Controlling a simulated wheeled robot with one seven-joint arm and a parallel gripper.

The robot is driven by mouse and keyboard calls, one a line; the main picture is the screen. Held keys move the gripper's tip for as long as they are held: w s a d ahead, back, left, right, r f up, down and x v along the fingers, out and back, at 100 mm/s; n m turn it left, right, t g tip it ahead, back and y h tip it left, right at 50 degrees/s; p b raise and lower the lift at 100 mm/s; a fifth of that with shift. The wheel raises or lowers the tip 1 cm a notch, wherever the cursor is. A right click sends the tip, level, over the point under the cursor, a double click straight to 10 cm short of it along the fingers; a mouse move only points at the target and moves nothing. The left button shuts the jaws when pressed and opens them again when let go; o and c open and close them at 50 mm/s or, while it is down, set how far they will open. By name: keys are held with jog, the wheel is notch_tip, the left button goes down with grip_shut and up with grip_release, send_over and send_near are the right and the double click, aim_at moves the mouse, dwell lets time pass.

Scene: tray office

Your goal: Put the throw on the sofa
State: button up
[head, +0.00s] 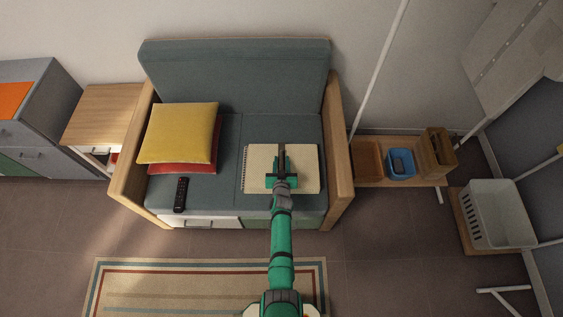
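A beige, flat, folded cloth with fringed short edges, which looks like the throw (304,172), is over the right half of the grey-blue sofa (235,66) seat, near its front edge. It appears to lie flat on the seat, but from above I cannot tell if a small gap is left. My gripper (281,158) is over the middle of the throw, and its fingers overlap it in the picture. I cannot tell whether the fingers are apart or closed on the cloth. My green arm reaches up from the bottom of the picture.
A yellow cushion (178,133) on a red one (184,169) and a dark remote (180,195) occupy the left seat. Wooden armrests (336,152) bound the sofa. A striped rug (160,285) lies in front. A low bench (420,181) with containers and a white basket (498,215) stand right.

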jog(key=shift+s+r, duration=0.1)
jog(key=shift+r, duration=0.05)
jog(key=v, duration=1.1)
jog(key=shift+s+r, duration=0.2)
jog(key=shift+s, duration=0.15)
jog(key=s+f+v, duration=0.1)
jog(key=v, duration=1.2)
jog(key=s+r+t, duration=0.1)
jog(key=s+r, duration=2.1)
jog(key=r, duration=0.3)
jog(key=shift+s+r+t, duration=0.2)
jog(key=shift+r+t, duration=0.2)
jog(key=shift+d, duration=0.1)
